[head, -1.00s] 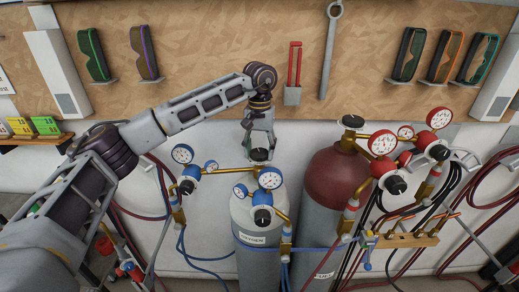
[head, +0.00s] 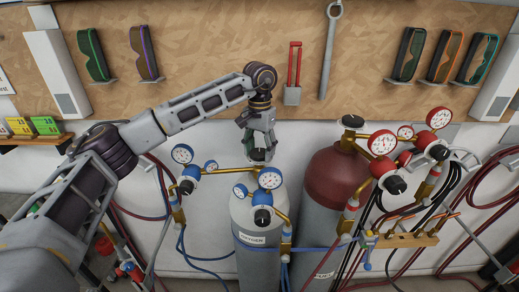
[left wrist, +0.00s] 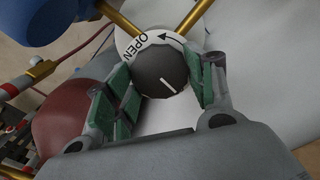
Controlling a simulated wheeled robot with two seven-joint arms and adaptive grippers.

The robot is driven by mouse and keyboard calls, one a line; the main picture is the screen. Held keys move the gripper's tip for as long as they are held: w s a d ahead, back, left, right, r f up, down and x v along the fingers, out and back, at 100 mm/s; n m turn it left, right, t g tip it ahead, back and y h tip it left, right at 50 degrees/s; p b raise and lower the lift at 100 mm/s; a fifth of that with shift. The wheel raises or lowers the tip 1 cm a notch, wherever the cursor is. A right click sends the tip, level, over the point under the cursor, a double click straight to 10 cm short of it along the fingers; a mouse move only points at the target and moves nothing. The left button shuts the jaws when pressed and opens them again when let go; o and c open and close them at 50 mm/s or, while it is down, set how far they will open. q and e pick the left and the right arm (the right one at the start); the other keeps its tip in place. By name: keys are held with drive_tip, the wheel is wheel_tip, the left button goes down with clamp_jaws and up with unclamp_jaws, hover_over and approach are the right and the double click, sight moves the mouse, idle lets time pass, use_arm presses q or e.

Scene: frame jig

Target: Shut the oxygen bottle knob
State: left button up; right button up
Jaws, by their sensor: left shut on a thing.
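The oxygen bottle (head: 262,218) is a white and grey cylinder labelled OXYGEN, standing left of the red-topped bottle. Its dark round knob (left wrist: 161,71) shows in the left wrist view, with a white pointer line and a white ring (left wrist: 131,42) behind it reading OPEN with an arrow. My left gripper (head: 259,148) points straight down over the top of the oxygen bottle. In the left wrist view its green-padded fingers (left wrist: 165,86) sit on both sides of the knob, shut on it. In the head view the fingers mostly hide the knob. My right gripper is not in view.
A red-topped bottle (head: 337,180) with its own dark knob (head: 352,122) stands close to the right. Blue gauges (head: 271,178) and brass pipes surround the oxygen knob. Red gauges (head: 383,143) and hoses fill the right side. A wooden tool board (head: 220,40) is behind.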

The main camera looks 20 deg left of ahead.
sight(259, 151)
use_arm(q)
drive_tip(key=o, duration=0.9)
drive_tip(key=shift+w+r, duration=0.1)
drive_tip(key=shift+c, duration=0.2)
drive_tip(key=shift+o, duration=0.7)
wheel_tip(259, 151, up, 12)
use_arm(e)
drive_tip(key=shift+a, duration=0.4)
